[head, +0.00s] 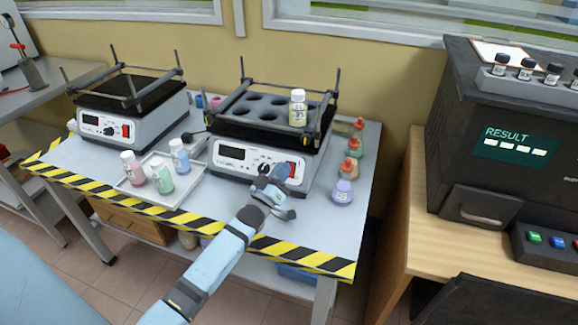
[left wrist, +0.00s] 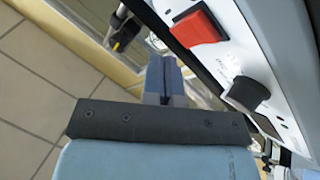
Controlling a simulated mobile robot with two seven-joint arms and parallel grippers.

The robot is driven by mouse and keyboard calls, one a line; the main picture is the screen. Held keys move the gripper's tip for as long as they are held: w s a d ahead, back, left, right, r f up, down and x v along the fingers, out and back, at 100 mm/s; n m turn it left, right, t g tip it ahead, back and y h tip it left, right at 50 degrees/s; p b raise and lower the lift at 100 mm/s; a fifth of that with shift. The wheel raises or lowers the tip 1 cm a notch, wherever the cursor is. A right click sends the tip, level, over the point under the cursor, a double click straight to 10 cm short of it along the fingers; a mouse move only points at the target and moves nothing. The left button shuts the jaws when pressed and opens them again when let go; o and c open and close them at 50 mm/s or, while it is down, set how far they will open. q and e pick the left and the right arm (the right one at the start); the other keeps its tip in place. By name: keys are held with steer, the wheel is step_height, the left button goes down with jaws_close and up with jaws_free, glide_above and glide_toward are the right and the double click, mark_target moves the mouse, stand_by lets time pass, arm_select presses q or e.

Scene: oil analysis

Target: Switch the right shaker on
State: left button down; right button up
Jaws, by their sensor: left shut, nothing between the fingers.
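The right shaker (head: 232,170) stands on the grey table, with a black tray on top and a white front panel. A small labelled bottle (head: 298,108) stands on its tray. In the left wrist view its red switch (left wrist: 198,27) and black knob (left wrist: 247,95) show clearly. In the head view my gripper mostly hides the switch. My left gripper (head: 284,172) is shut and empty, in front of the right part of the panel. In the left wrist view its fingertips (left wrist: 165,66) appear beside the switch, with a gap in the picture. My right gripper is out of view.
The left shaker (head: 140,125) stands at the left. A white tray (head: 190,190) with several small bottles is between the shakers. Bottles with red tops (head: 348,168) and a purple bottle (head: 342,192) stand right of the right shaker. A dark analyser (head: 455,130) is further right.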

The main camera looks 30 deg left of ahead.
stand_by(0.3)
arm_select(q)
steer(key=shift+w+a+f, duration=0.1)
steer(key=shift+w+f, duration=0.05)
steer(key=shift+w, duration=0.25)
